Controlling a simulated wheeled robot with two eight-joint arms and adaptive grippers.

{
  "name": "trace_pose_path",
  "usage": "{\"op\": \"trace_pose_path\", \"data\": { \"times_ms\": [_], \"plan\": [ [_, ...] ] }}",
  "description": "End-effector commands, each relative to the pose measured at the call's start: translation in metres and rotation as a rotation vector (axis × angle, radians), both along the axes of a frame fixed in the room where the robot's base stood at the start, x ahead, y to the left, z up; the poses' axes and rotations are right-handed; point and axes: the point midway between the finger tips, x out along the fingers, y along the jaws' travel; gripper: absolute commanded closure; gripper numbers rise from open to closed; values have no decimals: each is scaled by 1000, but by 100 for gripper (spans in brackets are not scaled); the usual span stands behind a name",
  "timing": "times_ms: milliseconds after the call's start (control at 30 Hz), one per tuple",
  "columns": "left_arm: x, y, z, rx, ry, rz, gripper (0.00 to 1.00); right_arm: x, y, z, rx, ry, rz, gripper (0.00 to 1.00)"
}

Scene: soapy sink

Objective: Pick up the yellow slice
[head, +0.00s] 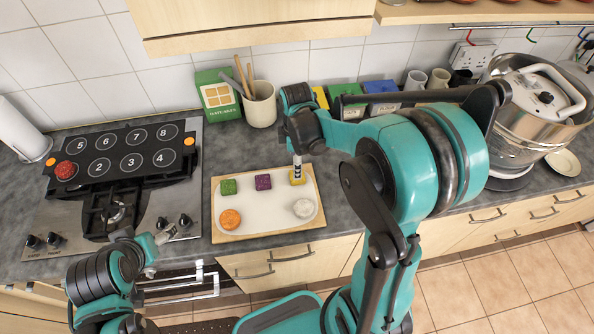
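The yellow slice (299,181) lies at the back right of a white board with a wooden rim (265,208). My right gripper (297,170) points down right over the slice and hides part of it. Its fingertips look close to or touching the slice, but I cannot tell whether they grip it. My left gripper (166,234) is over the front edge of the stove, away from the board. Its fingers are too small to read clearly.
A green piece (229,187), a purple piece (263,182), an orange slice (230,219) and a pale round piece (303,208) share the board. A utensil pot (260,106) and a green box (217,97) stand behind. A numbered black panel (125,153) is on the left.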

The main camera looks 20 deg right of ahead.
Motion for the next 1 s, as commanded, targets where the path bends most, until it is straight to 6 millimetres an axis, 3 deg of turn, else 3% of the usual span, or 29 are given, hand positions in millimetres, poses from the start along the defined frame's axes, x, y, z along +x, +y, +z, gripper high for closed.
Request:
{"op": "trace_pose_path", "data": {
  "times_ms": [167, 700, 1000],
  "plan": [
    [0, 0, 5, 0, 0, 0, 25, 5, -4, -11, 2, 35, 74, 33],
    [0, 0, -14, 0, 0, 0, 25, 13, -10, -81, 2, 36, 78, 33],
    [0, 0, -14, 0, 0, 0, 25, 12, -9, -86, 2, 35, 78, 33]
  ]
}}
